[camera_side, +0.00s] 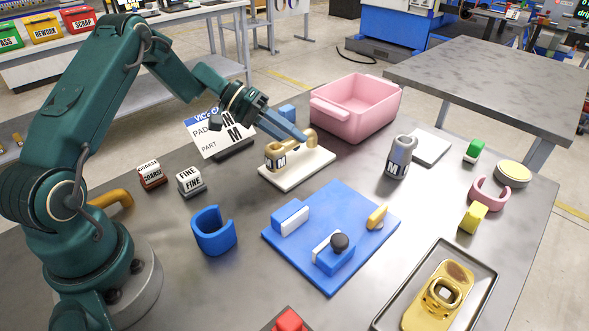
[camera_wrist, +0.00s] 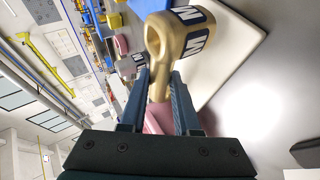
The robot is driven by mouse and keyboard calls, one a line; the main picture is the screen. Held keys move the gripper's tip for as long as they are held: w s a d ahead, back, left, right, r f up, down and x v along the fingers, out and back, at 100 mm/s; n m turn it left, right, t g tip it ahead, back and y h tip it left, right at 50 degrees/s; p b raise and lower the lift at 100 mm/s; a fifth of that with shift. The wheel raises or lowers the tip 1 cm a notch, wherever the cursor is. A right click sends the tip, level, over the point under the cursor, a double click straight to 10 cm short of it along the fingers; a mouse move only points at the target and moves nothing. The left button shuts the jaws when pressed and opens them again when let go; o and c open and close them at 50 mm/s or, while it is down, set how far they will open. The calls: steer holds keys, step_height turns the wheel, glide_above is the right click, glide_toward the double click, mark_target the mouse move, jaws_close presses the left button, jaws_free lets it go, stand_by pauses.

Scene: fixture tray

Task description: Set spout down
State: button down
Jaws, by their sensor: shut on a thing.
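The gold-tan spout (camera_side: 276,152) with an M label is over a white pad in the side view. In the wrist view the spout (camera_wrist: 165,50) fills the upper middle, its looped end towards me. My gripper (camera_side: 305,138) comes from the upper left and is shut on the spout's thin arm; in the wrist view the two dark fingers (camera_wrist: 159,90) stand on either side of it. The white pad (camera_side: 305,172) lies flat on the table and shows behind the spout in the wrist view (camera_wrist: 235,65). I cannot tell whether the spout's base touches the pad.
A pink bin (camera_side: 352,125) stands behind the pad, and a sign (camera_side: 207,137) stands to its left. A blue fixture board (camera_side: 290,255) is in front. A grey M-marked cylinder (camera_side: 400,155) is to the right. Bare table (camera_side: 340,180) lies between them.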

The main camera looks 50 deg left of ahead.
steer(key=shift+f, duration=0.85)
steer(key=shift+f, duration=0.1)
steer(key=c, duration=0.9)
jaws_free()
steer(key=shift+f, duration=0.1)
